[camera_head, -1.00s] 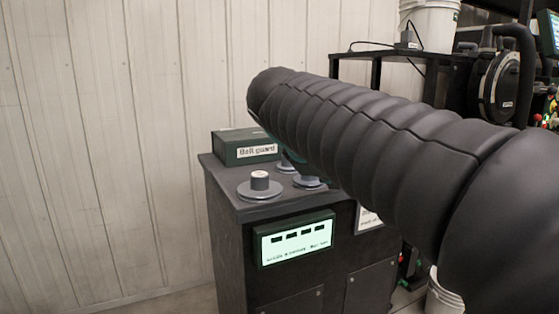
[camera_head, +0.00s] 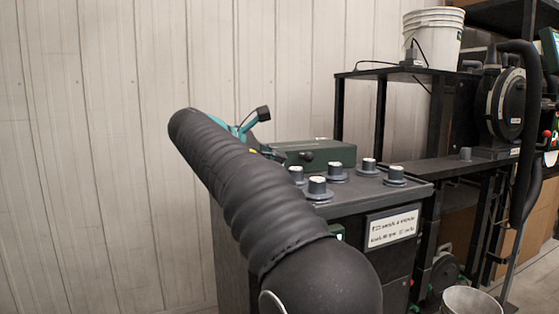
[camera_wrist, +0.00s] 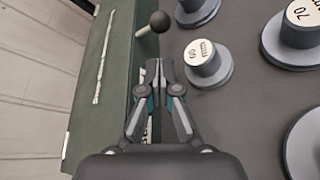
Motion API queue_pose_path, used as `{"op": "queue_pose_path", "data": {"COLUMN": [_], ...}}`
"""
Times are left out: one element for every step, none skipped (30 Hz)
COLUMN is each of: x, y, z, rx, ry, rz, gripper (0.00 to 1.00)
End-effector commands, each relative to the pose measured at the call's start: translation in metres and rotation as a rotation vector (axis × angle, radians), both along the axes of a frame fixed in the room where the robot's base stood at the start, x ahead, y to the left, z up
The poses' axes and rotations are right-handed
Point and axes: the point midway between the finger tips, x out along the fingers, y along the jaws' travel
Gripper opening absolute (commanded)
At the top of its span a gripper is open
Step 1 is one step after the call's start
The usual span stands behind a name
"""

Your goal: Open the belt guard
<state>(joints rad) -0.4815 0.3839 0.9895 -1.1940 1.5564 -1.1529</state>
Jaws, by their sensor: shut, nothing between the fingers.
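The belt guard is a dark green box (camera_head: 325,153) on top of the dark cabinet, partly hidden behind my arm in the head view. Its lid looks shut. It fills the left of the wrist view (camera_wrist: 95,95). A black ball knob (camera_head: 307,156) on a short rod sticks out of its side; the wrist view shows this knob (camera_wrist: 159,20) just beyond my fingertips. My gripper (camera_wrist: 158,66) is shut and empty, beside the box edge and apart from the knob in the picture.
Several grey round weights or knobs stand on the cabinet top, one (camera_wrist: 205,62) close to the right of my fingers. A white sign (camera_head: 392,228) is on the cabinet side. A shelf with a white bucket (camera_head: 432,38) stands behind. A plank wall (camera_head: 90,150) is at left.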

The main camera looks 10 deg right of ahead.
Motion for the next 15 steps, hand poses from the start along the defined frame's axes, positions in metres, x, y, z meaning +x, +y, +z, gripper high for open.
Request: {"op": "queue_pose_path", "data": {"x": [0.004,0.007,0.011,0.013,0.016,0.019,0.022,0.024,0.027,0.029,0.031,0.033,0.034,0.035,0.037], "y": [-0.008,-0.012,-0.018,-0.022,-0.027,-0.031,-0.035,-0.039,-0.043,-0.046,-0.049,-0.052,-0.055,-0.056,-0.058], "z": [-0.006,-0.008,-0.011,-0.012,-0.014,-0.017,-0.018,-0.020,-0.022,-0.023,-0.024,-0.026,-0.026,-0.027,-0.028], "rx": [0.000,0.000,0.001,0.001,0.001,0.002,0.002,0.002,0.002,0.001,0.001,0.002,0.002,0.002,0.002], "ry": [0.002,0.001,0.001,0.001,0.001,0.001,0.001,0.001,0.001,0.002,0.002,0.001,0.001,0.001,0.001], "rz": [-0.004,-0.004,-0.003,-0.004,-0.004,-0.003,-0.003,-0.003,-0.003,-0.002,-0.002,-0.003,-0.003,-0.003,-0.001], "gripper": [0.00,0.00,0.00,0.00,0.00,0.00,0.00,0.00,0.00,0.00,0.00,0.00,0.00,0.00,0.00]}}
